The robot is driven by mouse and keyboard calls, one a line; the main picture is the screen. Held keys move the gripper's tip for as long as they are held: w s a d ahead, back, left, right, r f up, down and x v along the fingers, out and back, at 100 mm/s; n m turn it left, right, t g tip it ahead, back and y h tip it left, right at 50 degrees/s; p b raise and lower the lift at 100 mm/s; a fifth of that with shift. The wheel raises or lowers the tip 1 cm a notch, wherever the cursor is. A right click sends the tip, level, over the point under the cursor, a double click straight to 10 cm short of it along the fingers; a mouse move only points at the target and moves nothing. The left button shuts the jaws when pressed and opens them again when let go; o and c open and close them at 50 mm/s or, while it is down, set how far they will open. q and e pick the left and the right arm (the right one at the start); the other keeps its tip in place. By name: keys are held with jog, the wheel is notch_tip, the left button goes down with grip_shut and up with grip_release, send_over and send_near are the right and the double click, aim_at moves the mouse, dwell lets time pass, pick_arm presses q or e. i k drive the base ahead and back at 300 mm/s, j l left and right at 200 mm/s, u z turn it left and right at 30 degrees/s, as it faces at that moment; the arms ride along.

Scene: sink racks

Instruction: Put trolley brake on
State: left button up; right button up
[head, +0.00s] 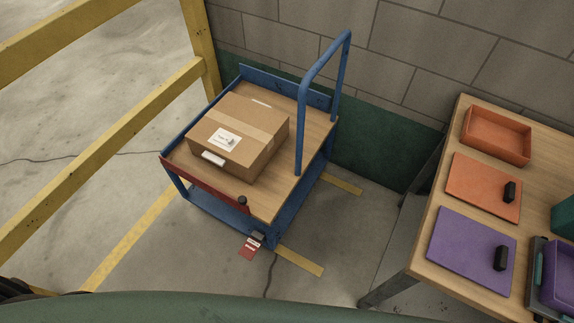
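The trolley (262,203) stands on the concrete floor in the middle of the head view. It has a blue frame, a wooden deck, a red front edge and a blue push handle (302,110) on its right side. A small red pedal (250,246) with a pale label sticks out low at the trolley's near corner; it looks like the brake. A small black knob (242,201) sits above it at the deck's front edge. I cannot tell from this view whether the brake is on. Neither of my grippers shows.
A cardboard box (232,145) with a white label sits on the trolley's deck. Yellow rails (110,145) stand at the left. A wooden table (437,253) with an orange tray (496,137) and orange and purple boards (470,250) is at the right. Floor shows clear before the trolley.

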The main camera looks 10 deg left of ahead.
aim_at(251, 246)
jog(key=k+l+u, duration=0.15)
jog(key=k+u, duration=0.6)
jog(key=k, duration=0.1)
